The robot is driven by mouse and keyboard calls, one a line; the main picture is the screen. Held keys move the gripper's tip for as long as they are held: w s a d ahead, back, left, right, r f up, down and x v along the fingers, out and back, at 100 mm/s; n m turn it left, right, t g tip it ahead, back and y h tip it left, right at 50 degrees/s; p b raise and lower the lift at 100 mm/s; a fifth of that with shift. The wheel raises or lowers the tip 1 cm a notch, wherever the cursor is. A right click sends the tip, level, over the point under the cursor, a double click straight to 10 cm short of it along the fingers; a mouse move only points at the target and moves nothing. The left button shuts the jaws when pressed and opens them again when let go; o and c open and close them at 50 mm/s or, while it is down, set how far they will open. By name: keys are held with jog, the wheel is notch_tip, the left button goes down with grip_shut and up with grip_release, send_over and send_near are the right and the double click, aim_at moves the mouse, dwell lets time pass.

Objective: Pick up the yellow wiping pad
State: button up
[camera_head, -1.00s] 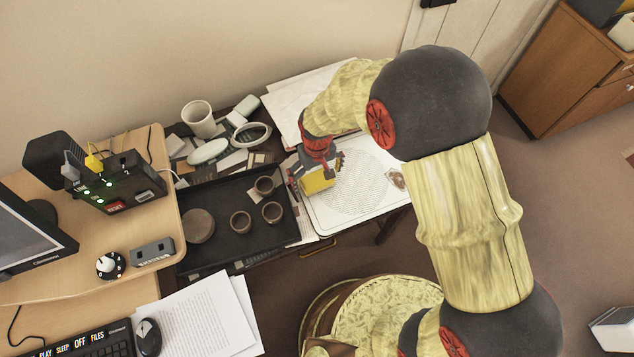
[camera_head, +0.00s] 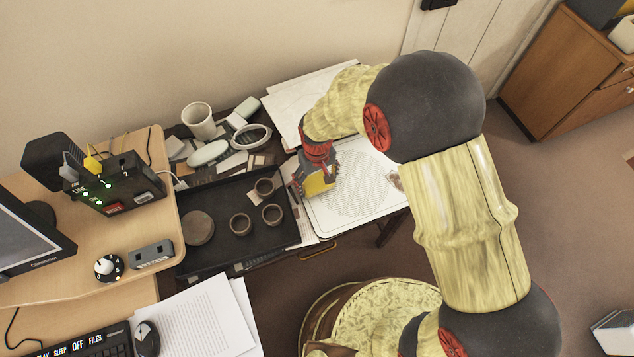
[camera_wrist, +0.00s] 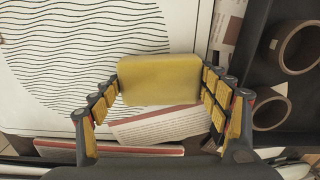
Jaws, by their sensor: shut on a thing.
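The yellow wiping pad (camera_wrist: 160,80) is a plain yellow block between my gripper's fingers in the wrist view. My gripper (camera_head: 318,186) is shut on it, with a padded finger against each short side. In the head view the pad (camera_head: 320,183) is partly hidden by the fingers. It is over the left part of the white board with wavy lines (camera_head: 352,180). I cannot tell whether the pad touches the board or is just above it.
A black tray (camera_head: 225,255) with several brown cups and a round lid is left of my gripper. A white cup (camera_head: 199,121) and clutter stand behind the tray. Printed papers (camera_wrist: 170,125) lie near the pad.

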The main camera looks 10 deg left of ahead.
aim_at(317, 181)
jog(key=shift+c, duration=0.9)
jog(key=shift+r+p, duration=0.45)
jog(key=shift+r, duration=0.2)
notch_tip(317, 181, up, 3)
jog(key=shift+s+f+p, duration=0.1)
jog(key=shift+f+p, duration=0.1)
jog(key=shift+p, duration=0.55)
jog(key=s+d+r+p, duration=0.1)
jog(key=s+r+p, duration=0.1)
jog(key=s+r, duration=0.2)
jog(key=s+d+r+p, duration=0.2)
jog(key=s+r, duration=0.3)
jog(key=s, duration=0.4)
jog(key=shift+s+p, duration=0.25)
jog(key=shift+p, duration=0.15)
